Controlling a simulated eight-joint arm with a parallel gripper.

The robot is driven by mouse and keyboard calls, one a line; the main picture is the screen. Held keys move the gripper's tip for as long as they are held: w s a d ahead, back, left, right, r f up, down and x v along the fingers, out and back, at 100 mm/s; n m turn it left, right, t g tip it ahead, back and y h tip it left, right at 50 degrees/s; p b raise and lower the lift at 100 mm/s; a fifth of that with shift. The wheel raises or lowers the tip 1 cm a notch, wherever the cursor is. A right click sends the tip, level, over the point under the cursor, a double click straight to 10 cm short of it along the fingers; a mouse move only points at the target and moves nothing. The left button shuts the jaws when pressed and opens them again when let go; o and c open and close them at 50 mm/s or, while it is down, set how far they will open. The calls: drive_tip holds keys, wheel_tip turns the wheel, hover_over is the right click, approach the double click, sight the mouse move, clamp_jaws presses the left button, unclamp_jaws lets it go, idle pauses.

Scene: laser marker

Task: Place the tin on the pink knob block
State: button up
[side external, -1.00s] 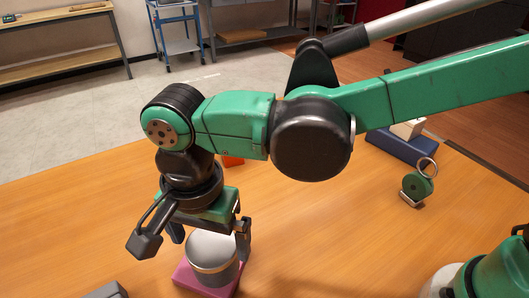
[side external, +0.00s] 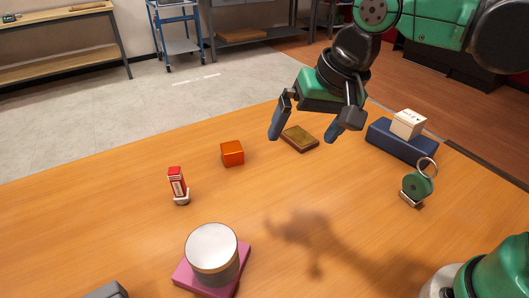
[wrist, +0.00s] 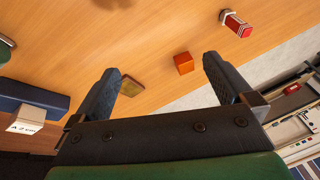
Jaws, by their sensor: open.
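The tin (side external: 213,255), a silver cylinder with a pale lid, stands upright on a flat pink block (side external: 242,262) at the front of the table in the side view. The tin covers most of the block, and no knob can be made out. My gripper (side external: 305,134) is open and empty, raised well above the table, up and to the right of the tin and apart from it. In the wrist view my gripper (wrist: 165,80) shows its two dark fingers spread wide with nothing between them. The tin and the pink block are not in the wrist view.
An orange cube (side external: 232,153), a red phone-box figure (side external: 178,185) and a brown plaque (side external: 300,138) stand on the table. A blue block (side external: 400,143) with a white box (side external: 408,124) and a green ringed object (side external: 416,186) are at right. The table's middle is clear.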

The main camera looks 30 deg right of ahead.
drive_tip(key=s+d+f+n+t, duration=0.1)
drive_tip(key=d+f+n, duration=0.1)
drive_tip(key=d, duration=0.3)
drive_tip(key=s+d+f+n+t+h, duration=0.1)
drive_tip(key=d+f+n+t, duration=0.1)
drive_tip(key=d, duration=0.3)
drive_tip(key=shift+s+d+f, duration=0.15)
drive_tip(key=shift+s+d, duration=0.05)
drive_tip(key=shift+s, duration=0.1)
